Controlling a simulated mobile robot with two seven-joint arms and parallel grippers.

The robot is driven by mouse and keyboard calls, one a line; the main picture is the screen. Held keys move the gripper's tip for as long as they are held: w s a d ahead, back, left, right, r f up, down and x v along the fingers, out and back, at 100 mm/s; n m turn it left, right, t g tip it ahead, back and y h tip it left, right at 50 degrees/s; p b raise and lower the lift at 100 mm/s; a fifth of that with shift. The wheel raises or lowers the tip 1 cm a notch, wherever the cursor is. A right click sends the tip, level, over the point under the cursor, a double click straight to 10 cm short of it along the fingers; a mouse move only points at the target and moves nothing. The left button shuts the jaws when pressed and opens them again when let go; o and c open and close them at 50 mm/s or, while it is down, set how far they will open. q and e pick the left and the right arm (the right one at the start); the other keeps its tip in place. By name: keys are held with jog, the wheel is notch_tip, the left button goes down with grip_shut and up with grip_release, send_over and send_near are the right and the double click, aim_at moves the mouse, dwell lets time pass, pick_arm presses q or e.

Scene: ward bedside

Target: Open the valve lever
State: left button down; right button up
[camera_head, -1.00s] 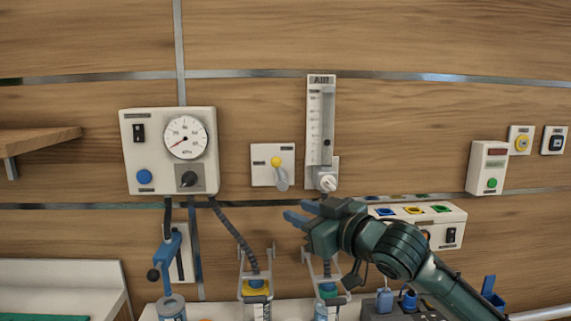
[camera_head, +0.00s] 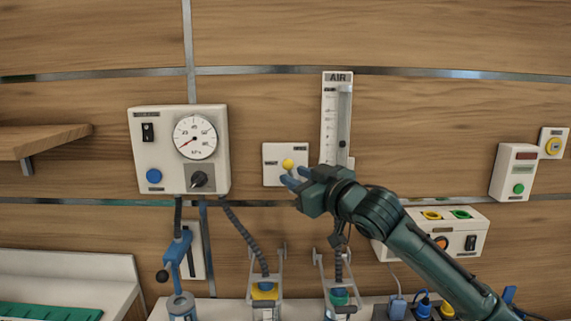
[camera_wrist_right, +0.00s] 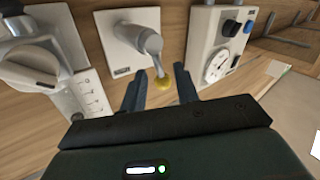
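The valve lever is a grey handle (camera_wrist_right: 150,45) with a yellow ball end on a white wall plate (camera_head: 272,154). In the head view its yellow ball (camera_head: 288,164) shows, with the grey part mostly hidden behind my right gripper (camera_head: 289,180). In the right wrist view my right gripper (camera_wrist_right: 161,92) is open, and the yellow ball appears in the gap between its two fingertips. No contact with either finger shows clearly. My left gripper is not in view.
A gauge box (camera_head: 180,145) is left of the plate, and an AIR flowmeter (camera_head: 336,115) is close on its right. A socket box (camera_head: 455,238) is at lower right under my right arm. Two wire holders with hoses are below.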

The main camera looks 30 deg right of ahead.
aim_at(292, 175)
jog(key=w+p, duration=0.1)
jog(key=w, duration=0.4)
jog(key=shift+a, duration=0.1)
jog(key=shift+s, duration=0.1)
grip_shut()
